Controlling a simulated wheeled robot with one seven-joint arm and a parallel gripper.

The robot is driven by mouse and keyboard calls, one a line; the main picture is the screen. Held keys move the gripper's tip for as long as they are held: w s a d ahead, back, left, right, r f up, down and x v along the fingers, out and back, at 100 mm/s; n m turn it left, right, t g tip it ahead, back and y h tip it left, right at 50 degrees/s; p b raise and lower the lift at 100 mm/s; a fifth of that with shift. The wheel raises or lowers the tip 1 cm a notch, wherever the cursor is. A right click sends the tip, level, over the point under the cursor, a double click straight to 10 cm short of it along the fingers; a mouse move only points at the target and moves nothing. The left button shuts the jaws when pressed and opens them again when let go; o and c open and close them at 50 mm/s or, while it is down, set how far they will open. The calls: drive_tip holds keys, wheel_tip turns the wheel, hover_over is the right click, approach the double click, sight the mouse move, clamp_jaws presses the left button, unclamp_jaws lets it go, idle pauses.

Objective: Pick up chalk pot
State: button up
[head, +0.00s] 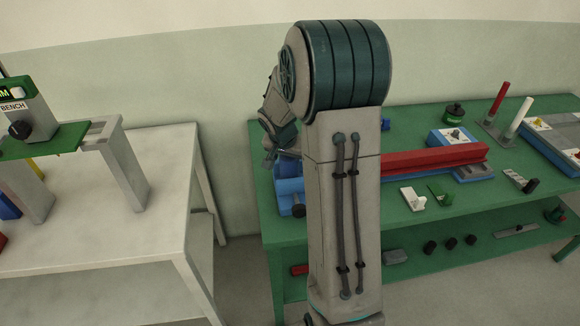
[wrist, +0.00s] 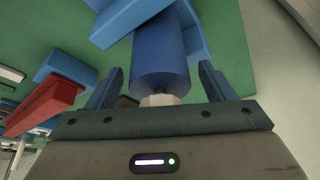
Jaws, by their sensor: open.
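My gripper (wrist: 161,68) is open in the wrist view, one finger on each side of a blue cylinder (wrist: 159,52) with a pale, faceted end. I cannot tell whether the fingers touch it. In the head view my gripper (head: 269,155) is partly hidden behind my arm, above the left end of the green bench. A small dark green pot (head: 453,111) with a dark top stands at the back of that bench, well right of my gripper. I cannot tell for sure which thing is the chalk pot.
The green bench (head: 420,235) carries a blue vise-like body (head: 289,186), a long red bar (head: 430,158), a red rod (head: 499,98) and a white rod (head: 518,117) upright, and small white and green pieces in front. A pale table (head: 165,165) stands left, across a gap.

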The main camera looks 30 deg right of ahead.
drive_tip(key=shift+w+d+f, duration=0.15)
drive_tip(key=shift+f, duration=0.4)
drive_tip(key=c, duration=1.2)
drive_tip(key=shift+c, duration=0.2)
drive_tip(key=shift+r, duration=0.15)
